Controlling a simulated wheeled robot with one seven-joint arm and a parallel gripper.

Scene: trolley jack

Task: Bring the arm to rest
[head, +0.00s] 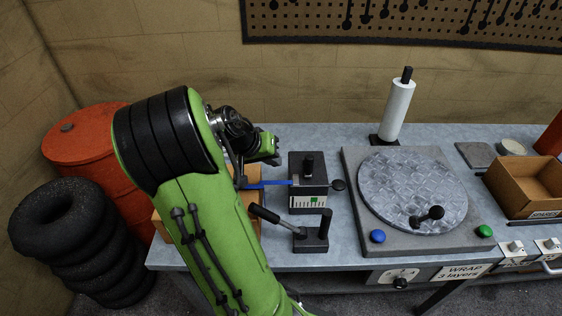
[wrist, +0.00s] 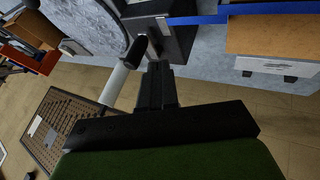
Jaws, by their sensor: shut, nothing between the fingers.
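My gripper (wrist: 158,72) shows in the wrist view with its two dark fingers together and nothing between them. My green arm (head: 215,225) is bent and raised over the left end of the grey workbench (head: 300,137) in the head view. Its wrist end is folded back near the bench, left of a dark block with a scale (head: 308,180). The fingertips are not clear in the head view. A blue strap (head: 268,184) runs from the block towards a wooden box behind my arm; the strap also shows in the wrist view (wrist: 200,20).
A round turntable (head: 412,185) sits at mid-bench, with a white roll (head: 397,110) upright behind it. A lever stand (head: 310,238) is close to my arm. Stacked tyres (head: 75,240) and an orange drum (head: 85,140) stand at left. A cardboard box (head: 525,185) is at right.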

